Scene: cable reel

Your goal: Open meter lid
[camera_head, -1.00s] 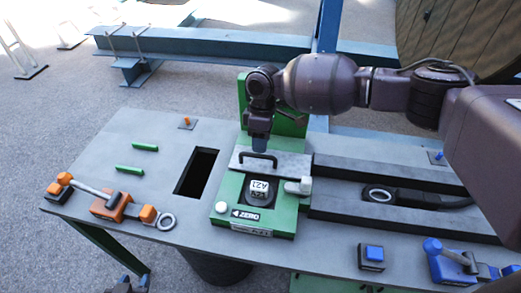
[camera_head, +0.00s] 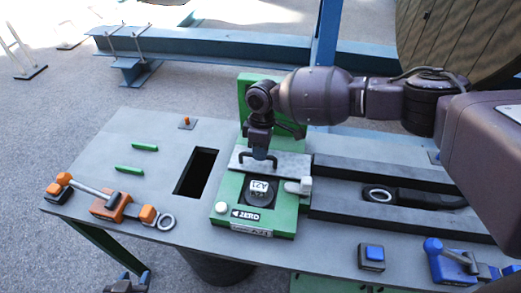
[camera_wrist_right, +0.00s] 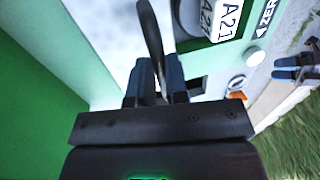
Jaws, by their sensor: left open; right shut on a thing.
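The meter is a green housing (camera_head: 228,190) with a dark round dial (camera_head: 260,191) marked A21 and a ZERO label in front. Its grey lid plate (camera_head: 291,165) lies flat behind the dial, with a black bar handle (camera_head: 271,156) on it. My right gripper (camera_head: 258,153) is at the handle, coming from above. In the right wrist view its blue fingers (camera_wrist_right: 158,82) are shut on the dark handle (camera_wrist_right: 151,38). My left gripper (camera_head: 125,284) is low at the bottom left, open, away from the meter, and also shows in the right wrist view (camera_wrist_right: 298,68).
A white knob (camera_head: 298,187) sits right of the dial. A rectangular opening (camera_head: 196,172) is left of the housing. Black rails with a cable end (camera_head: 378,194) lie right. Orange clamp parts (camera_head: 110,205), a blue button (camera_head: 371,256) and a blue clamp (camera_head: 449,261) stand on the table.

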